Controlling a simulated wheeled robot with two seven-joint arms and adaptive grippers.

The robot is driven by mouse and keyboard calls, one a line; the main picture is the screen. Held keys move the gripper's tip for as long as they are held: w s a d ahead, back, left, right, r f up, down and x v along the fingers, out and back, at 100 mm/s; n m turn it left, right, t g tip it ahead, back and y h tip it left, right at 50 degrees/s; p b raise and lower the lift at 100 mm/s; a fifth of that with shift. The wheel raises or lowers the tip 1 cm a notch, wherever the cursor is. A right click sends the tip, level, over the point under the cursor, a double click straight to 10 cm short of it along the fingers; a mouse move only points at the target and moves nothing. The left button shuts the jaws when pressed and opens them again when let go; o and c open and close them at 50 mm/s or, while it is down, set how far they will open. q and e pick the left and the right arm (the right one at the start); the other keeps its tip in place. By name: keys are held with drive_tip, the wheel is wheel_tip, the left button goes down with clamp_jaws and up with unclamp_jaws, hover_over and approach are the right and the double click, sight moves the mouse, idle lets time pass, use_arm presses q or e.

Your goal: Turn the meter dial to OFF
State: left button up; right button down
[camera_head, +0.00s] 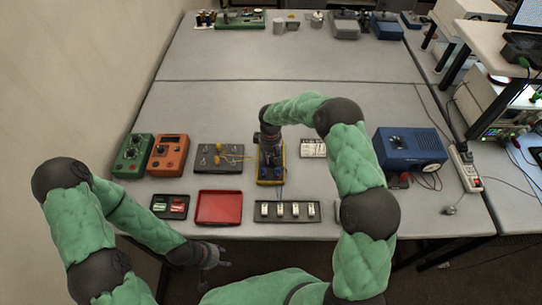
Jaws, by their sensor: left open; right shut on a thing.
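The yellow meter (271,183) lies on the table near the middle of the front half, between a dark terminal board and a small white card. My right arm reaches over from the right, and my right gripper (271,155) points down onto the meter. It is shut on the meter's dial as far as I can see; the dial and fingertips are mostly hidden by the gripper. The dial's setting cannot be read. My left gripper (215,259) is open and empty, low in front of the table's front edge.
A green box (133,154), an orange box (168,154) and the terminal board (218,159) stand left of the meter. A red tray (219,207) and a battery tray (287,211) lie in front. A blue power supply (410,150) stands right. The table's middle is clear.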

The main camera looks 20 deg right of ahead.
sight(270, 156)
drive_tip(key=c, duration=1)
unclamp_jaws()
drive_tip(key=shift+w+a+r, duration=0.1)
drive_tip(key=shift+w+r, duration=0.05)
drive_tip(key=shift+w, duration=0.1)
drive_tip(key=shift+o, duration=0.3)
drive_tip(key=shift+a, duration=0.1)
drive_tip(key=shift+s, duration=0.1)
drive_tip(key=shift+r, duration=0.1)
wheel_tip(270, 156, up, 12)
drive_tip(key=shift+f, duration=0.2)
drive_tip(key=shift+r, duration=0.1)
